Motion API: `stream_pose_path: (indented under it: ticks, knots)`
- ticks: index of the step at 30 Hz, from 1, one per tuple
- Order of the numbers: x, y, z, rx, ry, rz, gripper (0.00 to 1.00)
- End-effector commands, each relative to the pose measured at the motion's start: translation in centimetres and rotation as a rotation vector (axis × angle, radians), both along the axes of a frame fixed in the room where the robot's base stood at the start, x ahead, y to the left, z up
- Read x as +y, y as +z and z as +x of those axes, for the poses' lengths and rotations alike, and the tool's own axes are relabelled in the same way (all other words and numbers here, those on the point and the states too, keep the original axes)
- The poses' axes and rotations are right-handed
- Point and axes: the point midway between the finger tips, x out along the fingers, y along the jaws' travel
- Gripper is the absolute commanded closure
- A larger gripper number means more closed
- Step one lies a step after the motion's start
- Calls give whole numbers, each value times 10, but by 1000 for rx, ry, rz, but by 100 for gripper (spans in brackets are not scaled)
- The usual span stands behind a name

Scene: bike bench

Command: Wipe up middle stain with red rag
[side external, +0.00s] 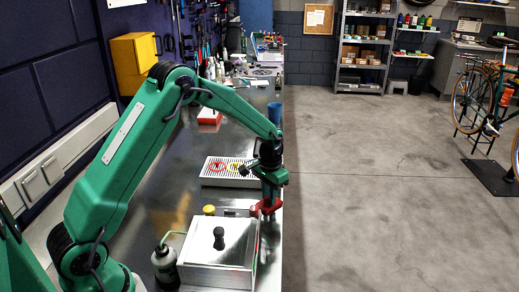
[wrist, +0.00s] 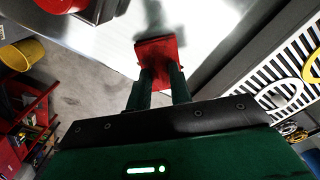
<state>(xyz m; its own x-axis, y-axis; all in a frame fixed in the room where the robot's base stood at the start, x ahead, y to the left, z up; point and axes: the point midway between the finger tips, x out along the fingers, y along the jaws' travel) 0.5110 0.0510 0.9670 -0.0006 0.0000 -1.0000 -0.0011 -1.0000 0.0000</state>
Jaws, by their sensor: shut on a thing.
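My gripper (side external: 268,192) is at the right edge of the metal bench (side external: 180,195), fingers pointing down. It is shut on the red rag (side external: 267,208), which hangs below the fingertips close to the bench top. In the wrist view the rag (wrist: 157,48) spreads out beyond my two dark green fingers. I cannot tell whether it touches the surface. A dark, blurred streak on the bench lies just beyond the rag in the wrist view; it may be a stain or a shadow. No separate middle stain can be made out in the side view.
A silver box (side external: 205,250) with a black knob stands just in front of my gripper. A white slatted tray (side external: 213,180) lies behind it, to the left. A bottle (side external: 165,264) and a blue cup (side external: 274,112) stand on the bench.

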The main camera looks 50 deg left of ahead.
Motion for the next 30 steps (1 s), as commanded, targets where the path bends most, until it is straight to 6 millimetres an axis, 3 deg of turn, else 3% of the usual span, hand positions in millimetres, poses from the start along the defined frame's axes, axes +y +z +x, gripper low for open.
stream_pose_path:
  ticks: [30]
  knots:
    - [-10, 0, -10, 1, 0, 0, 100]
